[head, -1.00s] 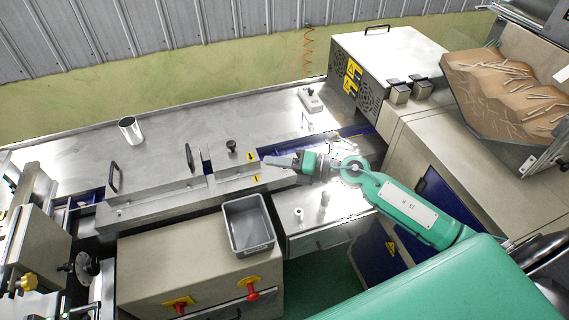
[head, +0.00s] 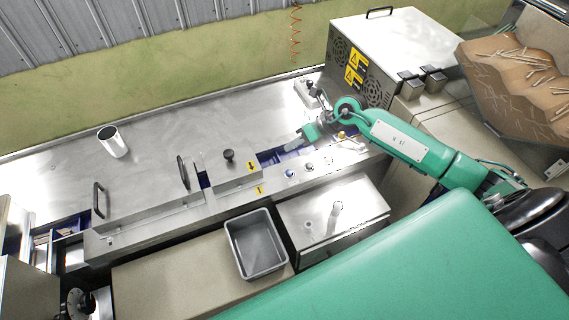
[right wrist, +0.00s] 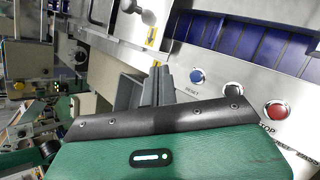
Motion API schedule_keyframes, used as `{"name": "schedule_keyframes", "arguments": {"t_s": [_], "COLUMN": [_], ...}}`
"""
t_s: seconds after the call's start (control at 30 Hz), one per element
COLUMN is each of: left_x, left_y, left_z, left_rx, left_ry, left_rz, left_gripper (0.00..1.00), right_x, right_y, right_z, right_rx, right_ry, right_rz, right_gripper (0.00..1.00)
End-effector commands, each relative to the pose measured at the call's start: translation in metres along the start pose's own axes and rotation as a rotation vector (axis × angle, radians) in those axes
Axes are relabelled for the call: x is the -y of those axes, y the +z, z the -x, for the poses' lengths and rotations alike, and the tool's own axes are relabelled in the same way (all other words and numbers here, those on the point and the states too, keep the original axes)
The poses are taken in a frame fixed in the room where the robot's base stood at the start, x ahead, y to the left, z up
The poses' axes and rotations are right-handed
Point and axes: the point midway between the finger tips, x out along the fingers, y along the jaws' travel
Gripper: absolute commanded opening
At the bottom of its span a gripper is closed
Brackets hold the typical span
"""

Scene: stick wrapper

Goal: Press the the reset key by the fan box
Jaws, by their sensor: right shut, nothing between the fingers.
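The fan box (head: 388,48), a grey cabinet with fan grilles and yellow warning labels, stands at the back right in the head view. A row of round buttons lies on the steel panel left of and in front of it. In the right wrist view the blue button (right wrist: 196,75) has the label RESET under it; it also shows in the head view (head: 290,173). My right gripper (head: 293,145) is above the machine bed, behind the button row. In the wrist view its fingers (right wrist: 162,78) are shut and empty, left of the blue button. My left gripper is out of view.
A black button (right wrist: 232,89) and a red STOP button (right wrist: 277,110) sit right of the blue one. A small white box (head: 304,92) is near the fan box. Steel covers with handles lie left.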

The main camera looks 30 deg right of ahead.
Motion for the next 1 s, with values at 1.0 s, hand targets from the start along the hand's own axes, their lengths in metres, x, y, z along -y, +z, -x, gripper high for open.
{"name": "schedule_keyframes", "arguments": {"t_s": [1.0], "left_x": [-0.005], "left_y": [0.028], "left_z": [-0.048], "left_rx": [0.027], "left_ry": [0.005], "left_rz": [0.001], "left_gripper": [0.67], "right_x": [0.040], "right_y": [-0.040], "right_z": [-0.056], "right_rx": [0.001], "right_ry": [0.001], "right_rz": [-0.001], "right_gripper": [0.00]}}
